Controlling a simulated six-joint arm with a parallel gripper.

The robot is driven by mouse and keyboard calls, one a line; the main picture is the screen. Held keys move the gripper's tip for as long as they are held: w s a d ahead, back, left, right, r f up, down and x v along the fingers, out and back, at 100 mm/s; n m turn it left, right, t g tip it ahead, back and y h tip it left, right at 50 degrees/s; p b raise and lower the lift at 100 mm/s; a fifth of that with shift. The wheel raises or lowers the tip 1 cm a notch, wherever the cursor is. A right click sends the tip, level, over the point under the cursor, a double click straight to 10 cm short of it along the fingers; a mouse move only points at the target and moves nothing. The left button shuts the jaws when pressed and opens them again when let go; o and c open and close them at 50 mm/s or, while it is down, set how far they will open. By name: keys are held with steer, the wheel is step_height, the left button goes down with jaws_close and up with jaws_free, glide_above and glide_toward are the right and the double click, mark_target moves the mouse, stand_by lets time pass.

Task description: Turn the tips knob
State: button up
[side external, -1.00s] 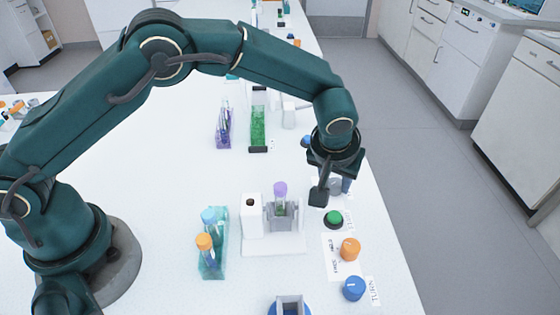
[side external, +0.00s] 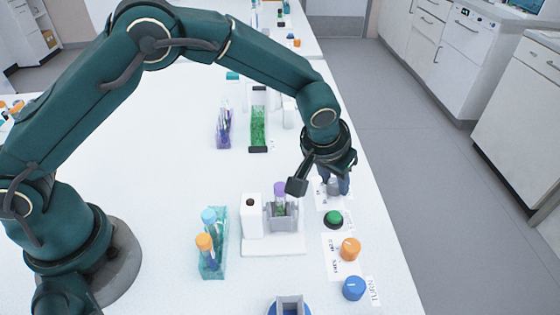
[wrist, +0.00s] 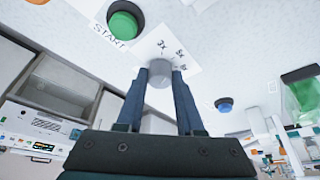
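A grey knob (wrist: 160,74) stands on a white card marked with 3x, 5x and another mark in the wrist view. It also shows under my gripper in the side view (side external: 333,189). I cannot read a tips label on it. My gripper (wrist: 160,82) points down over the knob, with one blue finger on each side of it. The fingertips are very close to the knob's sides, and I cannot tell whether they touch it. My gripper (side external: 340,188) partly hides the knob and its card in the side view.
A green START button (side external: 333,219) sits close to the grey knob. An orange knob (side external: 350,249) and a blue knob (side external: 353,288) stand farther along the same edge. A holder with a purple-capped tube (side external: 280,190) and a rack (side external: 212,250) of capped tubes are to the left.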

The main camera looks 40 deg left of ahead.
steer(key=o, duration=0.4)
steer(key=shift+r, duration=0.1)
steer(key=shift+v, duration=2.55)
